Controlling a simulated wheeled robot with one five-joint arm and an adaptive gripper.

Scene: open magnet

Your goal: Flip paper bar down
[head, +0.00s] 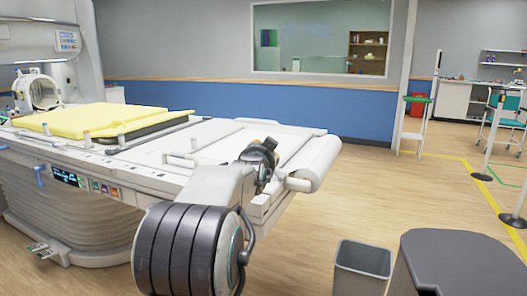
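The white patient table (210,133) runs from the left to the middle of the head view. A white paper roll (318,160) lies across its right end. A thin white bent bar (181,157) stands up from the table top left of my arm; I cannot tell for sure that it is the paper bar. My arm reaches up from the bottom middle. My dark gripper (264,152) is over the right part of the table, just left of the roll. Its fingers are small and partly hidden by my arm, so its opening and any contact are unclear.
A yellow pad (88,118) lies on the table's left part, with small posts along its edge. A grey bin (362,268) and a dark round-topped object (462,262) stand at the lower right.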

